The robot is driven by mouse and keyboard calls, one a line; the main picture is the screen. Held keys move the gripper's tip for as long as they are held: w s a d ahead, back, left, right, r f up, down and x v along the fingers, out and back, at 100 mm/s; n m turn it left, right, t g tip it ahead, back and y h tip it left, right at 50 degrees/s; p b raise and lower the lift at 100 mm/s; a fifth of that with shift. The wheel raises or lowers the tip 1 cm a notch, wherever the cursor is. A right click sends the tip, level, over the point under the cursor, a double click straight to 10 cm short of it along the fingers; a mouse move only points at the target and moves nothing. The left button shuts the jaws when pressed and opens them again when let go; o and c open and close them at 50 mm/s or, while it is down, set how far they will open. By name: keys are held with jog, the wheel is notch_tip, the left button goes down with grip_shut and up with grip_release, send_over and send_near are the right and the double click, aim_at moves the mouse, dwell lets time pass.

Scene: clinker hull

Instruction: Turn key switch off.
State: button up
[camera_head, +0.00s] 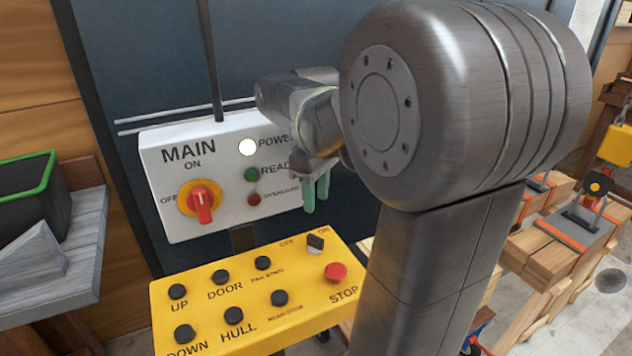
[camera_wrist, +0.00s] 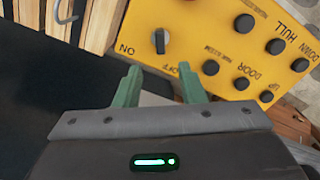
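The key switch (camera_head: 315,243) is a small dark and grey knob at the back right of the yellow control panel (camera_head: 215,290), between OFF and ON labels. My gripper (camera_head: 315,192) hangs with green fingers down, above the panel and in front of the white box's right side. In the wrist view my gripper (camera_wrist: 159,72) is open, with nothing between the fingers and apart from the switch.
A red STOP button (camera_head: 336,272) sits close to the switch, with several black buttons to its left. The white MAIN box (camera_head: 225,160) behind carries a red rotary switch (camera_head: 202,202) and lamps. A black bin (camera_head: 35,200) stands at left; timber (camera_head: 550,263) lies at right.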

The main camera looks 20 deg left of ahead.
aim_at(316, 237)
jog(key=shift+r, duration=1.45)
jog(key=shift+f, duration=0.1)
notch_tip(316, 237, down, 14)
jog(key=shift+r, duration=0.1)
